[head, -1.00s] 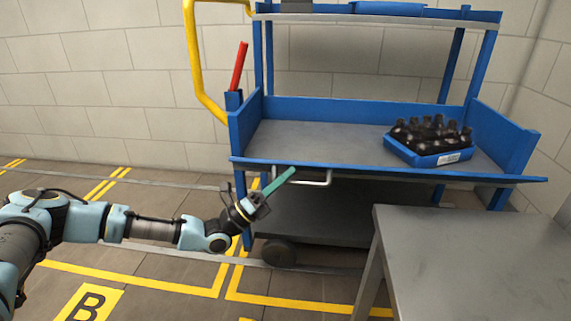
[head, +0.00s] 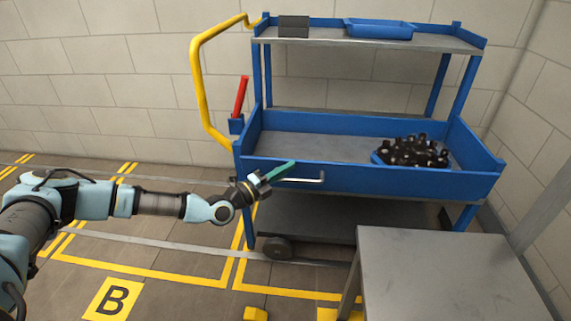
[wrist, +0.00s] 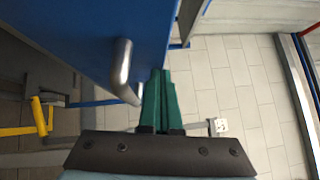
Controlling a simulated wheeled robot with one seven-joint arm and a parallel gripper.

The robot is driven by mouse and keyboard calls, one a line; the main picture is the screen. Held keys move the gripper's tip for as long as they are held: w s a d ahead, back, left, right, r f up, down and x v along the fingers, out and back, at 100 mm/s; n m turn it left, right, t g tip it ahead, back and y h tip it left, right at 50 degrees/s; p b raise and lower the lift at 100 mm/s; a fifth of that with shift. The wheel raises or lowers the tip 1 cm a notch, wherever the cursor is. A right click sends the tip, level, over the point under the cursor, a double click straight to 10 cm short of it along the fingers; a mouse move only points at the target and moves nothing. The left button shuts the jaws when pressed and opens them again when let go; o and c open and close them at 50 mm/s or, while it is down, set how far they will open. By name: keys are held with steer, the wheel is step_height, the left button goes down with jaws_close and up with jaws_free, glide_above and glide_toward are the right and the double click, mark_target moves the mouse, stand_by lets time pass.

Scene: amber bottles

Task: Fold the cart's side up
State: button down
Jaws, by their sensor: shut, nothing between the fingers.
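The blue cart's front side panel (head: 390,182) stands upright along the front edge of the middle shelf (head: 300,145). A metal bar handle (head: 310,180) sits on its outer face. My gripper (head: 282,171) is at the panel's left part, just left of the handle, with its green fingers together and nothing between them. In the wrist view the closed fingers (wrist: 160,97) lie close beside the blue panel (wrist: 90,30) and the handle (wrist: 123,72). Whether the fingers touch the panel I cannot tell. The panel's latching is not visible.
A blue crate of amber bottles (head: 413,152) stands on the middle shelf behind the panel. A red lever (head: 240,97) and yellow push handle (head: 200,80) are at the cart's left. A grey table (head: 440,260) stands in front at right.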

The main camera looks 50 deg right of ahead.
steer(key=shift+w+d+r+n+y+p, duration=0.3)
steer(key=shift+w+d+n+y+p, duration=0.2)
steer(key=shift+p, duration=0.3)
steer(key=shift+w+d+r+n+y+p, duration=0.35)
steer(key=shift+d+p, duration=0.25)
steer(key=shift+p, duration=0.2)
steer(key=shift+f, duration=0.1)
